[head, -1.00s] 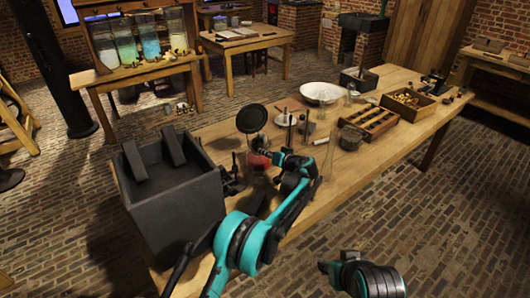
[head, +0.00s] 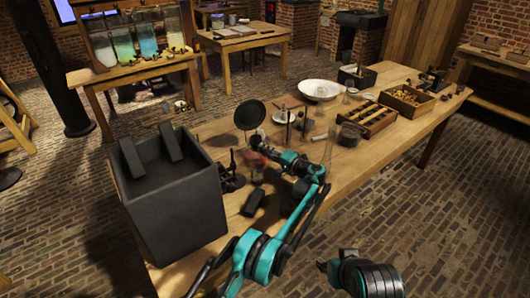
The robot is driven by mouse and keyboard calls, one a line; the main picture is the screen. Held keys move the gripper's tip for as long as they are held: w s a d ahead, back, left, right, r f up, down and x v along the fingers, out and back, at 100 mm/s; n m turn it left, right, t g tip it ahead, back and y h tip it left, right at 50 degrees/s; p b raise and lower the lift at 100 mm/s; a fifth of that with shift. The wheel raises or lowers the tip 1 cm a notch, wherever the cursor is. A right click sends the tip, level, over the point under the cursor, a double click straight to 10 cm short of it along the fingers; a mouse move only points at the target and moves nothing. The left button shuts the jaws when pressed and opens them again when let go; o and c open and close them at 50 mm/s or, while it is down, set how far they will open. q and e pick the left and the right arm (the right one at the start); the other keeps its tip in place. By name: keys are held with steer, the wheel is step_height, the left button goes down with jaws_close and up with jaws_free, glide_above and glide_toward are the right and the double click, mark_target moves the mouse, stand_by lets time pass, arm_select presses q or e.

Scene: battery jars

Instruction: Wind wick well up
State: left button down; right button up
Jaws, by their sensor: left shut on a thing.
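My left gripper (head: 268,152) reaches over the near part of the wooden bench and is shut at a small red thing (head: 256,158). A clear glass shape shows faintly just below the red thing. The red thing is small, blurred and partly covered by the fingers, so I cannot tell whether it is part of a lamp. No wick or winding knob can be made out. A round black disc (head: 250,114) stands upright just behind the gripper.
A dark open box (head: 180,205) stands left of the gripper. A black block (head: 254,203) lies in front of it. A white basin (head: 320,90), a slotted wooden rack (head: 368,121) and a wooden tray (head: 408,100) stand farther right. Bench is clear toward its near right edge.

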arm_select(q)
steer(key=shift+f+m, duration=0.1)
steer(key=shift+m, duration=0.3)
stand_by(0.3)
steer(key=c, duration=1.4)
jaws_free()
steer(key=v, duration=1.2)
steer(key=shift+f, duration=0.3)
steer(key=shift+d, duration=0.1)
